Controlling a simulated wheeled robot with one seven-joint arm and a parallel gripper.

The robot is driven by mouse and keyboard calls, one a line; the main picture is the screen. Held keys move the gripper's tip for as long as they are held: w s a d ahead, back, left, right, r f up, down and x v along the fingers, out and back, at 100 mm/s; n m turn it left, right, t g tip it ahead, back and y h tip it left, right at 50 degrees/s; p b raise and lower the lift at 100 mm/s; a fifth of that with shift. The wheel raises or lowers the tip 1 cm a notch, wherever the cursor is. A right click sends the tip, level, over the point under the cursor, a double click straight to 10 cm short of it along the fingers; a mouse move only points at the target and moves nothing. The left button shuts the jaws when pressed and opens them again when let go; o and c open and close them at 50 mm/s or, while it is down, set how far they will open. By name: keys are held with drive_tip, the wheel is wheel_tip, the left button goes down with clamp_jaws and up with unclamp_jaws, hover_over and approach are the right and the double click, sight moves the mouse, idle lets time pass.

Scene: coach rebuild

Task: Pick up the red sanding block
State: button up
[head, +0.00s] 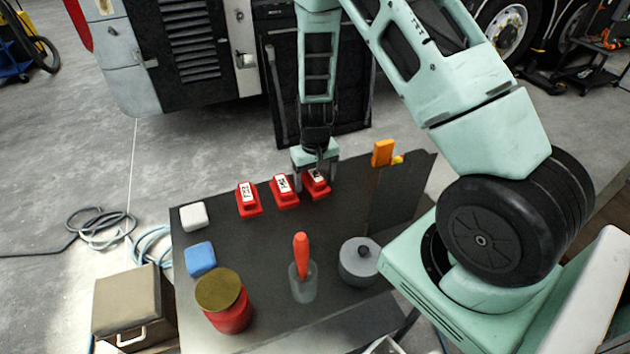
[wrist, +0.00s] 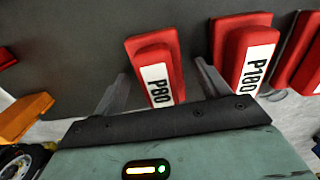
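Three red sanding blocks with white labels stand in a row along the table's far edge. In the head view they are a left block (head: 249,203), a middle block (head: 285,193) and a right block (head: 317,188). My gripper (head: 316,178) is over the right block and partly hides it. In the wrist view this block, labelled P80 (wrist: 152,60), lies between the open fingers of my gripper (wrist: 161,70), with a gap visible at each side. The P180 block (wrist: 243,50) is just outside the right finger. A third block (wrist: 296,55) is at the right edge.
On the dark table (head: 258,242) are a white block (head: 193,216), a blue block (head: 201,259), a gold-lidded red jar (head: 230,315), an orange-handled tool (head: 301,248) and a grey lidded pot (head: 356,268).

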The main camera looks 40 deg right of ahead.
sight(315, 174)
drive_tip(key=c, duration=1)
drive_tip(key=shift+c, duration=0.2)
wheel_tip(315, 174, up, 10)
drive_tip(key=shift+r+b, duration=0.1)
drive_tip(key=shift+b, duration=0.25)
drive_tip(key=shift+o, duration=1.1)
drive_tip(key=shift+c, duration=0.2)
